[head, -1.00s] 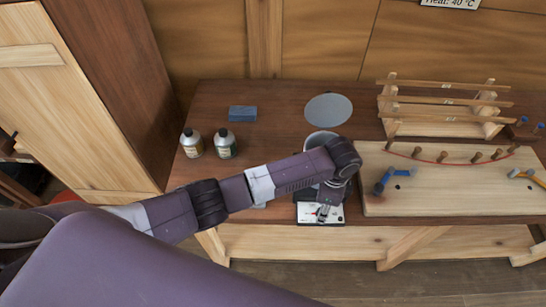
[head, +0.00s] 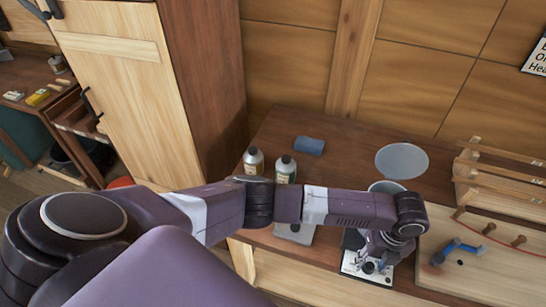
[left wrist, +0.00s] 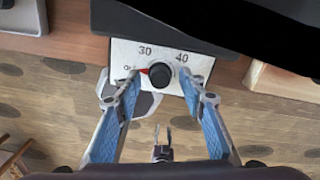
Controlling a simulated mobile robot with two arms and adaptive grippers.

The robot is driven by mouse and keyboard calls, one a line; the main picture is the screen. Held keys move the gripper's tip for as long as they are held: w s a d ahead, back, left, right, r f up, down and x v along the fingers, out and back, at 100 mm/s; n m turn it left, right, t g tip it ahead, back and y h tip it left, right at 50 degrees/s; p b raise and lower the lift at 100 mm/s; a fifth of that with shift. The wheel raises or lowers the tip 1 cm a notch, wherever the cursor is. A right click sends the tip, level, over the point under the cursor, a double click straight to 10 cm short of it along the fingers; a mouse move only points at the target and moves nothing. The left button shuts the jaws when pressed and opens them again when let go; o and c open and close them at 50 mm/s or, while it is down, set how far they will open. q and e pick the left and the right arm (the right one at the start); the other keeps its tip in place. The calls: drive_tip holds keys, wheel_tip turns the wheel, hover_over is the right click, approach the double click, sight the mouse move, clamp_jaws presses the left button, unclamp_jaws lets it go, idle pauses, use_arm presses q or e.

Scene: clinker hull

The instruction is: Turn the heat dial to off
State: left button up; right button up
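The heat dial is a black round knob (left wrist: 160,75) on a white panel (left wrist: 120,52) marked 30 and 40, seen in the left wrist view. Its red pointer points left, at the small partly legible mark that looks like Off. My left gripper (left wrist: 152,92) is open, with its blue-padded fingers on either side of the knob and apart from it. In the head view my left gripper (head: 372,258) is over the white panel (head: 358,270) at the bench front; its fingertips are hard to see. A small two-pronged shape, apparently my right gripper (left wrist: 163,134), shows lower, prongs apart.
A pot (head: 386,187) stands behind my left wrist. Two bottles (head: 254,160), a blue block (head: 309,146) and a grey disc (head: 402,160) are on the bench. A wooden board (head: 480,262) with a blue-handled tool (head: 458,250) lies to the right.

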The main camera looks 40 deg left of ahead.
sight(370, 266)
use_arm(q)
drive_tip(key=m+b, duration=0.2)
drive_tip(key=m, duration=0.2)
drive_tip(key=m+b, duration=0.3)
drive_tip(key=m, duration=0.1)
drive_tip(key=m+b, duration=0.3)
drive_tip(key=m, duration=0.1)
drive_tip(key=shift+a+f, duration=0.1)
drive_tip(key=shift+f, duration=0.2)
wheel_tip(370, 266, up, 8)
drive_tip(key=shift+r+b, duration=0.1)
drive_tip(key=shift+b, duration=0.65)
drive_tip(key=s+d+f+n+t+h, duration=0.1)
drive_tip(key=s+d+f+n+h, duration=0.2)
drive_tip(key=n, duration=0.6)
drive_tip(key=s+d+f+n+h, duration=0.1)
drive_tip(key=s+f+n+h, duration=0.1)
drive_tip(key=s+f+n, duration=0.45)
drive_tip(key=s+a+f+n+y, duration=0.1)
drive_tip(key=s+a+f+n, duration=0.1)
drive_tip(key=a+f+n, duration=0.2)
drive_tip(key=s+a+f+n+t+y, duration=0.1)
drive_tip(key=a+f+n, duration=0.4)
drive_tip(key=a+n, duration=0.6)
drive_tip(key=s+a+f+n+t+y, duration=0.1)
drive_tip(key=s+a+f+n+y, duration=0.1)
drive_tip(key=s+a+f+n, duration=0.3)
drive_tip(key=shift+s+a+n+y, duration=0.25)
drive_tip(key=shift+a+n+y, duration=0.05)
drive_tip(key=shift+a+n, duration=1.45)
